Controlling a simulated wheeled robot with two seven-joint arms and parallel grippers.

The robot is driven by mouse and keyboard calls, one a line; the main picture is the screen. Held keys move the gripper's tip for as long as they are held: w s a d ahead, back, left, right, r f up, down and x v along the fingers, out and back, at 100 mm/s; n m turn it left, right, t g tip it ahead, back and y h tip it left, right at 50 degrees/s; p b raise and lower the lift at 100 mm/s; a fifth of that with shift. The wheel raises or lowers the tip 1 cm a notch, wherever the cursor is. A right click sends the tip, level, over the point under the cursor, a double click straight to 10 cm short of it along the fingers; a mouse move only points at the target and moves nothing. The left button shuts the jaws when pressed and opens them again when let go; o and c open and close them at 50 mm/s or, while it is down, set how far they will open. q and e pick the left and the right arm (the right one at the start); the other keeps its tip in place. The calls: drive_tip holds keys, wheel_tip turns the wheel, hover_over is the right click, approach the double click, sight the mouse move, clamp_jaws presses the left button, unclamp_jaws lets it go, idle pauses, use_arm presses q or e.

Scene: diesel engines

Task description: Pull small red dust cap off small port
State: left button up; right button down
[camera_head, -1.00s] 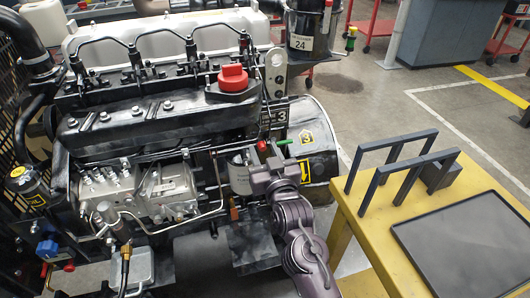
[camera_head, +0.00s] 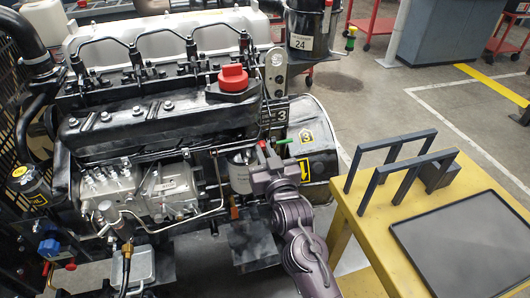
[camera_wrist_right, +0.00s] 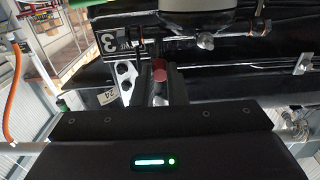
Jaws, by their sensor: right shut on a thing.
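The small red dust cap (camera_head: 262,144) shows at the right side of the engine, just above my right gripper (camera_head: 266,155). In the right wrist view my right gripper's two fingers (camera_wrist_right: 161,88) are shut on the cap (camera_wrist_right: 160,69), whose red end shows between them. The small port is hidden behind the gripper, and I cannot tell whether the cap still touches it. My left gripper is not in view.
A green-ended part (camera_head: 283,141) sits close right of the cap. A large red cap (camera_head: 233,78) tops the engine cover. A yellow table (camera_head: 365,235) with dark frame handles (camera_head: 396,175) and a black tray (camera_head: 470,245) stands at the right.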

idle(0.3)
drive_tip(key=shift+s, duration=0.1)
drive_tip(key=shift+s+p, duration=0.2)
drive_tip(key=shift+p, duration=0.1)
drive_tip(key=shift+p+v, duration=0.6)
drive_tip(key=shift+v, duration=0.45)
drive_tip(key=p+v, duration=0.1)
drive_tip(key=v, duration=0.2)
drive_tip(key=shift+s+d+p, duration=0.1)
drive_tip(key=shift+s+p, duration=0.15)
drive_tip(key=shift+p, duration=0.1)
